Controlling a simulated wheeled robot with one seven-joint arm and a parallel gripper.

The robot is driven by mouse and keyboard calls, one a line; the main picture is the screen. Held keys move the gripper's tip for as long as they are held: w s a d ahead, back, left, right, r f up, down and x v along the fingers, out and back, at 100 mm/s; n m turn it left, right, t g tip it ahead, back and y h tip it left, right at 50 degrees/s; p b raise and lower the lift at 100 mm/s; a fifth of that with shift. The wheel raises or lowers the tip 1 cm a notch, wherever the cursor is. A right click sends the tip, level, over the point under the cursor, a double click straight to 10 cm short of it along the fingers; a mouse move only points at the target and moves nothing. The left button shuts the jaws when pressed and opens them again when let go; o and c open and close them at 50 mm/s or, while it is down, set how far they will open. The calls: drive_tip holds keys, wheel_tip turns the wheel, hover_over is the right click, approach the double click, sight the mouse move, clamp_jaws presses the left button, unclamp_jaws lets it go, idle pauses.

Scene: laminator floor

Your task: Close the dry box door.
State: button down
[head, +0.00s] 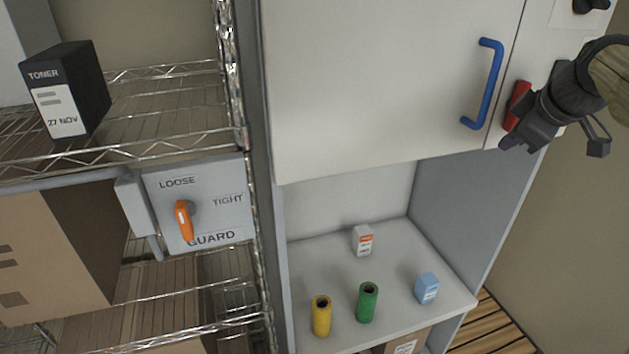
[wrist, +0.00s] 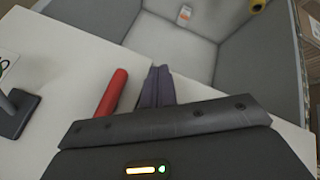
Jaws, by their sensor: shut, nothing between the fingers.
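The white door (head: 385,75), which I take for the dry box door, has a blue bar handle (head: 482,85) near its right edge. It looks about flush with the white panel on its right, with a thin dark line between; I cannot tell if it is fully shut. A red lever (head: 518,97) is on that panel, partly behind my gripper (head: 510,141). The lever also shows in the wrist view (wrist: 111,92), just left of my fingers (wrist: 157,76). My fingers are together and empty, close to the panel; contact with the lever is unclear.
Below the door an open shelf (head: 395,325) holds a yellow tube (head: 321,316), a green tube (head: 367,303), a white box (head: 362,240) and a blue box (head: 427,288). A wire rack on the left carries a toner box (head: 66,92) and a guard switch (head: 185,220). A dark knob (head: 590,5) is upper right.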

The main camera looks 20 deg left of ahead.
drive_tip(key=s+d+r+b, duration=0.2)
drive_tip(key=s+d+r, duration=0.2)
drive_tip(key=d+r, duration=0.4)
drive_tip(key=shift+s+d, duration=0.2)
drive_tip(key=shift+d, duration=0.25)
idle(0.3)
